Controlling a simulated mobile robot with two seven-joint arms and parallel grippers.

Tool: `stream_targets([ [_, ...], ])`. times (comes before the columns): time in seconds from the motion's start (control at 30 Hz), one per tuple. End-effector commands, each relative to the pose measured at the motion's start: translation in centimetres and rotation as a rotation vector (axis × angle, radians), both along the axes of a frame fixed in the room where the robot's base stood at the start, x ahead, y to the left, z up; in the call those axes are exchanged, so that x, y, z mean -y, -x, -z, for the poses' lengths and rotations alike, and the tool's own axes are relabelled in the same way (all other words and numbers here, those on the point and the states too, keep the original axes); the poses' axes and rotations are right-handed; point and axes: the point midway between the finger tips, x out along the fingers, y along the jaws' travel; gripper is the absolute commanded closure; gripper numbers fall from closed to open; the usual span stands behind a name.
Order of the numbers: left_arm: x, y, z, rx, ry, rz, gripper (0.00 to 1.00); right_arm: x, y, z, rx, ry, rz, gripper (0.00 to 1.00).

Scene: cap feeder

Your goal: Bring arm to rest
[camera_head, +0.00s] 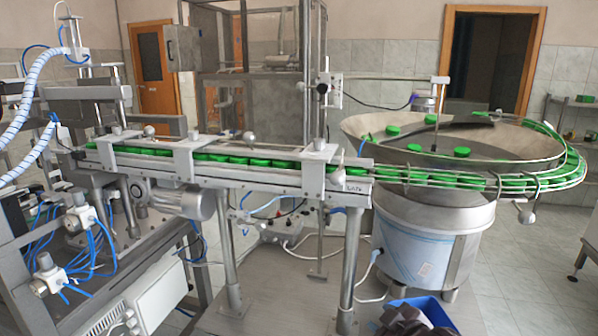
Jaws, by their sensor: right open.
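My right gripper (405,318) shows only in part, as a dark, jagged shape at the bottom edge, right of the middle. It is open, and I see nothing held in it. It overlaps a blue bin (437,308) in the picture; I cannot tell whether they touch. The rest of my right arm is below the frame. My left gripper and left arm are not in view.
A conveyor (240,176) carrying green caps (250,161) crosses the middle. On the right stands a large steel bowl feeder (430,245) with a few green caps and a curved rail. Blue-hosed machinery (80,245) fills the left.

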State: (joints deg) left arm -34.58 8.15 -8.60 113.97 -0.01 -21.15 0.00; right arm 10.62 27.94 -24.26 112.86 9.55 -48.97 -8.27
Motion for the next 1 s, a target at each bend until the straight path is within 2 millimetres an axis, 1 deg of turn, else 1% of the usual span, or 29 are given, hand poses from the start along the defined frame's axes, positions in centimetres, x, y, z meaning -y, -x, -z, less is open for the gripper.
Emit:
stream_targets([
  [0.03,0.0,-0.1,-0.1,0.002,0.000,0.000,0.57,0.4,1.3,1.7,-0.018,-0.039,0.026,0.60],
  [0.2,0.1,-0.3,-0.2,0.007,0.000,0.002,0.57,2.1,5.3,6.2,-0.052,-0.154,0.117,0.60],
  [0.37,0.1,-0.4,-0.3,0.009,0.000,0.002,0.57,3.9,9.6,10.0,-0.078,-0.246,0.218,0.60],
  [0.5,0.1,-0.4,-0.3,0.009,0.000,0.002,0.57,5.8,13.9,13.0,-0.098,-0.310,0.319,0.60],
  [0.6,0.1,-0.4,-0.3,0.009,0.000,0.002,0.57,7.1,17.2,14.9,-0.108,-0.344,0.392,0.60],
  [0.7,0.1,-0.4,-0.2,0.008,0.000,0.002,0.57,8.4,20.1,16.3,-0.115,-0.367,0.457,0.60],
  [0.8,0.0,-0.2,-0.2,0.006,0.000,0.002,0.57,9.2,22.3,17.1,-0.118,-0.380,0.504,0.60],
  [0.9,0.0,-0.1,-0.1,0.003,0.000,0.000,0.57,9.8,23.7,17.6,-0.119,-0.386,0.533,0.60],
  [1.0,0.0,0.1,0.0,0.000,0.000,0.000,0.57,10.0,24.2,17.8,-0.118,-0.388,0.543,0.60],
])
